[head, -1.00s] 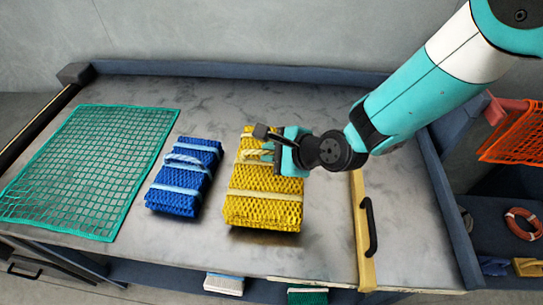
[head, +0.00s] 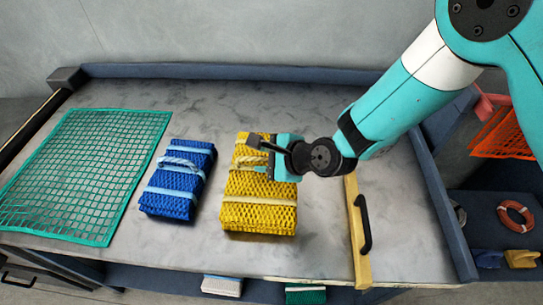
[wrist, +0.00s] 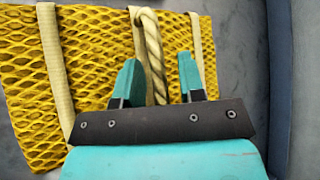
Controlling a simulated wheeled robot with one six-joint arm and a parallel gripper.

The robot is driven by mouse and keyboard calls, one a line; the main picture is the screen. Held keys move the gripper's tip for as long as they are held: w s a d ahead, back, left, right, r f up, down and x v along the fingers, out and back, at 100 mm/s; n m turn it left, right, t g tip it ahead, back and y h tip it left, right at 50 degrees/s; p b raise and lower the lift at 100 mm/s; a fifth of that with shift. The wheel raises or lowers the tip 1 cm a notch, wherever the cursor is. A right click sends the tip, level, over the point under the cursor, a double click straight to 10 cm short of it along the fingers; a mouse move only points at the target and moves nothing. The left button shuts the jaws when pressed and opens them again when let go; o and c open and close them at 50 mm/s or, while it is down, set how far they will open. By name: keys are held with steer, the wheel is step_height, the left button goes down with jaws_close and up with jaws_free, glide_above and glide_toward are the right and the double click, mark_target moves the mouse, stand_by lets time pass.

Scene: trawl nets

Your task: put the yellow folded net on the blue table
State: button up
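The yellow folded net (head: 258,212) lies on a grey worktop (head: 330,225) with blue raised edges (head: 230,71). Pale straps cross the net, and a pale rope handle sits on top. My gripper (head: 262,162) is at the handle, over the net's upper right part. In the wrist view, the gripper's (wrist: 158,72) two teal fingers are apart, one on each side of the rope handle (wrist: 152,45). Gaps show between the rope and both fingers. The fingers hide part of the net. No separate blue table can be made out.
A blue folded net (head: 178,180) lies left of the yellow one, and a flat green net (head: 85,175) lies farther left. A wooden bar with a black handle (head: 358,235) is on the right. An orange net (head: 505,135) and red ring (head: 516,214) are beyond the right edge.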

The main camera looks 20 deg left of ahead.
steer(key=s+d+r+n+g+h+b, duration=0.1)
steer(key=s+d+r+n, duration=0.3)
steer(key=d+r, duration=0.45)
steer(key=s+d+r+n+g+h+b, duration=0.1)
steer(key=s+d+r+n, duration=0.1)
steer(key=d+r+n, duration=0.55)
steer(key=s+d+r+n+g+h, duration=0.1)
steer(key=s+d+r+n+h, duration=0.3)
steer(key=s+d+n, duration=0.4)
steer(key=s+d+r, duration=0.1)
steer(key=d, duration=0.4)
steer(key=shift+d+r, duration=0.15)
steer(key=shift+r, duration=0.05)
